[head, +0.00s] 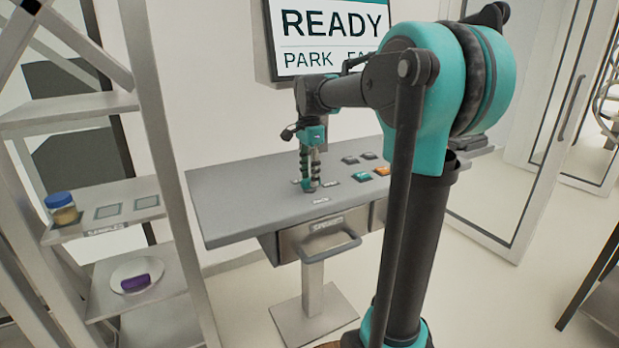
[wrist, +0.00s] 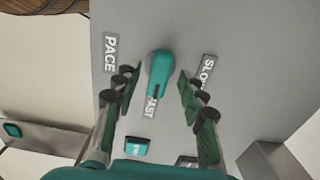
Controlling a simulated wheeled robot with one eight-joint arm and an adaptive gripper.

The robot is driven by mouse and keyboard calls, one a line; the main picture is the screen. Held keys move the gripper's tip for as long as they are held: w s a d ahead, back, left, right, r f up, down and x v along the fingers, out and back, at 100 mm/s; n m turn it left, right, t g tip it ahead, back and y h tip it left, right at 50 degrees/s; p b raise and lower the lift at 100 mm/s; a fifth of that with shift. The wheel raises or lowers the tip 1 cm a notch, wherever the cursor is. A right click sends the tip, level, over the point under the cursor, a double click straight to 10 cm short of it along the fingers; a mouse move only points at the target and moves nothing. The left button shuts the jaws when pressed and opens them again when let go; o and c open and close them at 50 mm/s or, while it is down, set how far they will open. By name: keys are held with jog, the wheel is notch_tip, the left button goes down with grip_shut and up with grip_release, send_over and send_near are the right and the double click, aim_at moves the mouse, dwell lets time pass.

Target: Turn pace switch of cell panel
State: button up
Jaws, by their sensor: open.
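The cell panel (head: 245,190) is a grey desk-like top on a post. In the wrist view, the teal pace switch (wrist: 158,70) stands on it between the PACE label (wrist: 110,53) and the SLOW label (wrist: 207,72). Its narrow end points down the picture, at the partly covered FAST label (wrist: 151,108). My gripper (wrist: 157,84) is open, with one finger on each side of the switch and visible gaps to both. In the head view, my gripper (head: 312,184) points down close over the panel and hides the switch.
Several buttons, including an orange one (head: 382,171), lie right of my gripper. A screen (head: 330,35) behind reads READY and PARK, with more text partly hidden by my arm. A drawer (head: 325,233) is under the top. A shelf (head: 140,80) stands at left, a glass door (head: 530,120) at right.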

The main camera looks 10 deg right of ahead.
jog(key=shift+f, duration=0.55)
grip_shut()
